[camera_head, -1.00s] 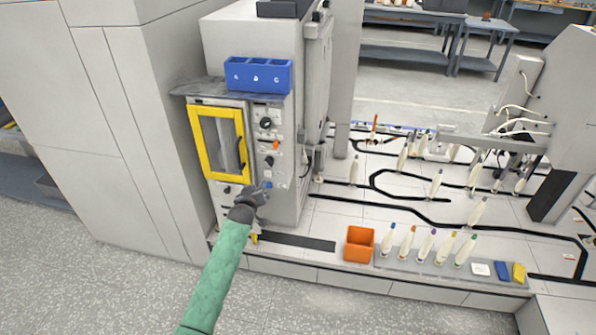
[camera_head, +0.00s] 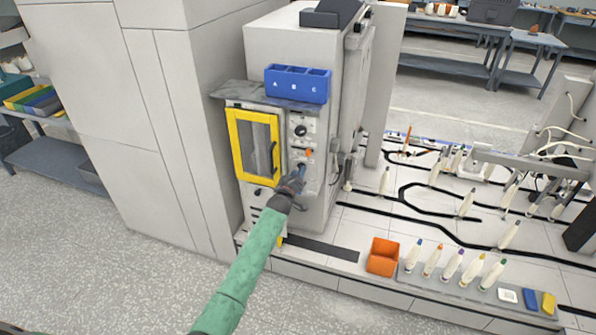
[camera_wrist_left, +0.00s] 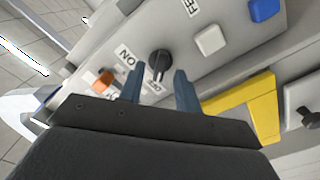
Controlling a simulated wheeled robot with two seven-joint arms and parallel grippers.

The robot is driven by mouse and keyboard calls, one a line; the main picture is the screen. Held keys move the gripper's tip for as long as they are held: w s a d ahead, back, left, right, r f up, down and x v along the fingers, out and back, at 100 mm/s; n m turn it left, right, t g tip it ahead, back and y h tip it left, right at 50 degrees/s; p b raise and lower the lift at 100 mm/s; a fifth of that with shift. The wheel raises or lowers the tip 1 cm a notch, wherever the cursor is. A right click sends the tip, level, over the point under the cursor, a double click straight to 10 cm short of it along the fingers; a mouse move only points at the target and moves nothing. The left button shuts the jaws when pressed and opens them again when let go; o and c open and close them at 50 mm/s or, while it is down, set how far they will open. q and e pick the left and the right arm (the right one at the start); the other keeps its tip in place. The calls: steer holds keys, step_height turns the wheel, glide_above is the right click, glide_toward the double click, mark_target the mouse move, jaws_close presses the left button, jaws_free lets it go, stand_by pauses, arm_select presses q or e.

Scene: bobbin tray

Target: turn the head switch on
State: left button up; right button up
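The head switch appears to be the black rotary knob (camera_wrist_left: 160,62) with ON and OFF labels in the left wrist view. It sits on the grey control panel beside the yellow-framed door (camera_head: 254,147). My left gripper (camera_head: 298,175) is at the panel's lower part and hides some of it. In the left wrist view its two blue-grey fingers (camera_wrist_left: 159,82) are apart, one on either side of the knob's lower part; I cannot tell whether they touch it. My right gripper is out of view.
An orange control (camera_wrist_left: 103,80), a white button (camera_wrist_left: 210,40) and a blue button (camera_wrist_left: 263,11) are near the knob. A blue A-B-C bin (camera_head: 297,84) sits above the door. An orange box (camera_head: 383,257) and several bobbins stand at lower right.

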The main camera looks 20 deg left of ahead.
arm_select(q)
steer(key=shift+w+f, duration=0.1)
steer(key=shift+w, duration=0.45)
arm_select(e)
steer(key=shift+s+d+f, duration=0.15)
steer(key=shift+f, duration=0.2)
arm_select(q)
jaws_close()
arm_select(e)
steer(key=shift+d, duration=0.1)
arm_select(q)
steer(key=shift+d+m+b, duration=0.15)
steer(key=shift+m+b, duration=3)
steer(key=shift+m, duration=4.85)
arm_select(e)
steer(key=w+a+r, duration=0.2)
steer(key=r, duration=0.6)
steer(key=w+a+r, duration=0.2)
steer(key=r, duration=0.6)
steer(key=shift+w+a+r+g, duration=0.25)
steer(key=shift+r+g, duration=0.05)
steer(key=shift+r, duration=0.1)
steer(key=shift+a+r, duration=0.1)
